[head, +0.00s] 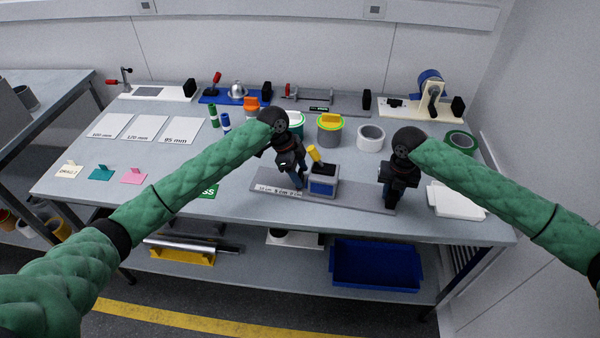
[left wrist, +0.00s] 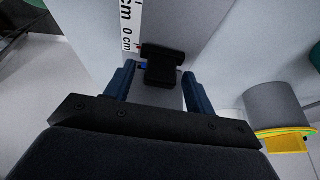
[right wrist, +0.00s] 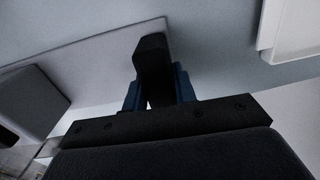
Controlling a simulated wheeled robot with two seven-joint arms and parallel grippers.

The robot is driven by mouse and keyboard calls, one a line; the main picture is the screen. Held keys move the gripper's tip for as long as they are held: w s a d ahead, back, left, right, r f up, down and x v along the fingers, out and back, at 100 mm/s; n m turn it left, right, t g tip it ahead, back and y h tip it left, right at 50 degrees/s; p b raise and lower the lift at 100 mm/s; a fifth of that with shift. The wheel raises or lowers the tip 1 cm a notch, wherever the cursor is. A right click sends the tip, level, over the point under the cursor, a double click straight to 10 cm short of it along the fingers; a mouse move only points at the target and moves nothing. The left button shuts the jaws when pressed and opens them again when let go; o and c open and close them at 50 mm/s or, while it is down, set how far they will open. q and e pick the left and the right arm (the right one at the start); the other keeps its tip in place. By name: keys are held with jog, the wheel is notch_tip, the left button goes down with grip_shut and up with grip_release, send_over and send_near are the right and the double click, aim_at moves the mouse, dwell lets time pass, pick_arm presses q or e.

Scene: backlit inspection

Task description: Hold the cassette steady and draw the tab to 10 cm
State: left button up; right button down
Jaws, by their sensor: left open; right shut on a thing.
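My left gripper (head: 297,183) is open beside the cassette's left side. In the left wrist view the black tab (left wrist: 162,68) sits between its spread fingers, near the 0 cm mark of the strip (left wrist: 130,25).
A grey can (head: 329,133) with a yellow-and-green top stands behind the cassette, also in the left wrist view (left wrist: 275,105). Tape rolls (head: 370,138) and a white tray (head: 456,199) are near my right arm. White cards (head: 146,128) lie left.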

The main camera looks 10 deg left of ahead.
pick_arm(q)
jog(key=shift+f, duration=0.25)
pick_arm(e)
jog(key=shift+s+f, duration=0.1)
jog(key=shift+f, duration=0.05)
pick_arm(q)
grip_shut()
jog(key=a, duration=0.6)
jog(key=w+a, duration=0.1)
jog(key=a, duration=0.3)
grip_release()
jog(key=shift+r, duration=0.1)
